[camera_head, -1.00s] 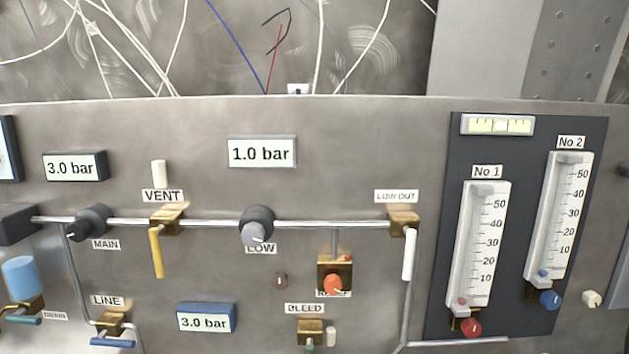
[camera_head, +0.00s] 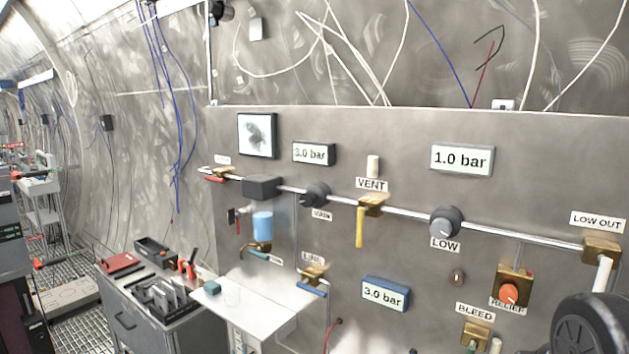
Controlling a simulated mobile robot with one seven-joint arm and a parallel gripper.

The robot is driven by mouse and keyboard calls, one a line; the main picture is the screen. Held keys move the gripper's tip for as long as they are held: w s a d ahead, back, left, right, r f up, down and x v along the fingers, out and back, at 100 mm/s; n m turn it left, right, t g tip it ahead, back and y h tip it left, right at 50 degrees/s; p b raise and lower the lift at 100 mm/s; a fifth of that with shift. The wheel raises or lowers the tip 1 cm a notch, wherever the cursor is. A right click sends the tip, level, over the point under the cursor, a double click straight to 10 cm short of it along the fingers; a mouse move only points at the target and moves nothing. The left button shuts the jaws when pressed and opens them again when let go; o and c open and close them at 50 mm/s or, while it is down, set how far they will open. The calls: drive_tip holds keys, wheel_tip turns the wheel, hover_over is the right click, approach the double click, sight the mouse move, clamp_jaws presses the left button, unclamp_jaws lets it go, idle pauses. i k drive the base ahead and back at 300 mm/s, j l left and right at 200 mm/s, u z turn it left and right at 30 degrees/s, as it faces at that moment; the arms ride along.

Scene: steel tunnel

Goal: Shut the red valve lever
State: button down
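A red lever (camera_head: 214,179) sits on a brass valve at the left end of the panel's upper pipe. It lies roughly along the pipe, pointing left. The small label above it (camera_head: 222,160) is too small to read. My gripper is not in view. A dark rounded part at the lower right, probably of my arm, covers the panel's corner there.
The yellow VENT lever (camera_head: 359,227), white LOW OUT lever (camera_head: 602,274) and blue LINE lever (camera_head: 312,290) stick out from the panel. A white shelf (camera_head: 262,308) juts out below the filter. A grey cabinet (camera_head: 147,325) with tools stands to its left.

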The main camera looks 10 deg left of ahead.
sight(214, 178)
drive_tip(key=u, duration=1.2)
drive_tip(key=i+j+z, duration=0.3)
drive_tip(key=i+j, duration=0.2)
drive_tip(key=i, duration=0.2)
drive_tip(key=i+j+z, duration=0.25)
drive_tip(key=i+j, duration=0.35)
drive_tip(key=i+j+z, duration=0.3)
drive_tip(key=i+j, duration=0.25)
drive_tip(key=j, duration=0.3)
